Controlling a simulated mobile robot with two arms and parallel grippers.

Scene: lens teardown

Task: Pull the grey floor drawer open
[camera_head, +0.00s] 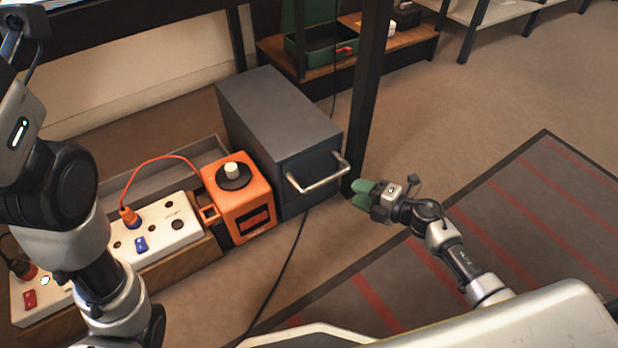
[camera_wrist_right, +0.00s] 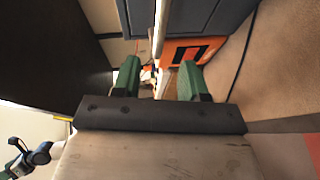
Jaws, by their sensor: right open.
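The grey floor drawer (camera_head: 280,120) is a dark grey box on the floor, and its front looks shut. Its pale bar handle (camera_head: 320,181) stands out from the front. My right gripper (camera_head: 362,194), with green fingertips, is just right of the handle in the head view, apart from it. In the right wrist view its fingers (camera_wrist_right: 158,82) are open, with nothing held. The pale handle bar (camera_wrist_right: 159,32) shows ahead, roughly in line with the gap, beside the grey drawer front (camera_wrist_right: 205,14). My left arm shows at the left, but its gripper is not in view.
An orange box (camera_head: 238,200) with a black knob stands left of the drawer. A white socket strip (camera_head: 160,229) lies farther left. A black post (camera_head: 368,85) rises right of the drawer. A dark cable (camera_head: 290,262) crosses the floor. A striped mat (camera_head: 500,220) lies at the right.

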